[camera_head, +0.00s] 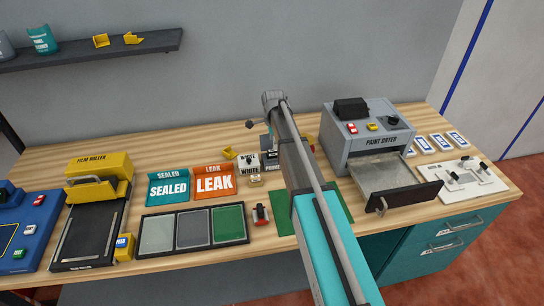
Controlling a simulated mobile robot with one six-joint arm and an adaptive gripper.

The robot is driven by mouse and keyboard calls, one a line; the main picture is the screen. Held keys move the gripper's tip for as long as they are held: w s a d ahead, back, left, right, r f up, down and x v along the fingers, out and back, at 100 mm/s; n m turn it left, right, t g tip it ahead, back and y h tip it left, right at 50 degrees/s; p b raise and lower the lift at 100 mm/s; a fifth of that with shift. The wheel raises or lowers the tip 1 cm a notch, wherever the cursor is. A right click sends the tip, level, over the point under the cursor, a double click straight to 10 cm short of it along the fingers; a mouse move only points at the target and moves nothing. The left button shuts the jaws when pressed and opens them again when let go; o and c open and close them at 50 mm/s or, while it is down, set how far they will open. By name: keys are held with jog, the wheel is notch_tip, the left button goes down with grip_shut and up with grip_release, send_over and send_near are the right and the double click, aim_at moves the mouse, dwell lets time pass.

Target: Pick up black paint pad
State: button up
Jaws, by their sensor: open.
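My arm reaches from the bottom right up over the middle of the table. My gripper (268,143) is partly visible at the arm's far end, just left of the arm, over the labelled paint boxes. It is open; its fingertips are small and partly hidden. A white paint box (250,166) marked WHITE stands below it, beside another labelled box (271,168) partly hidden by my arm. I cannot single out a black paint pad for certain. A small red and black piece (260,215) lies left of my arm.
The grey paint dryer (372,139), its tray drawer pulled out, stands right of my arm. Left are SEALED (168,188) and LEAK (214,182) bins, a three-panel tray (193,245) and a yellow film roller (97,176). A shelf (95,50) hangs on the back wall.

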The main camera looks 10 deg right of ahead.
aim_at(273, 151)
jog(key=shift+s+a+f+b, duration=0.15)
jog(key=shift+f+b, duration=2.4)
jog(key=shift+f, duration=0.05)
grip_shut()
jog(key=shift+r, duration=0.25)
notch_tip(273, 151, up, 2)
jog(key=p, duration=0.2)
jog(key=shift+p, duration=0.3)
jog(key=s+r+p, duration=1)
jog(key=s, duration=0.4)
jog(key=shift+r, duration=0.3)
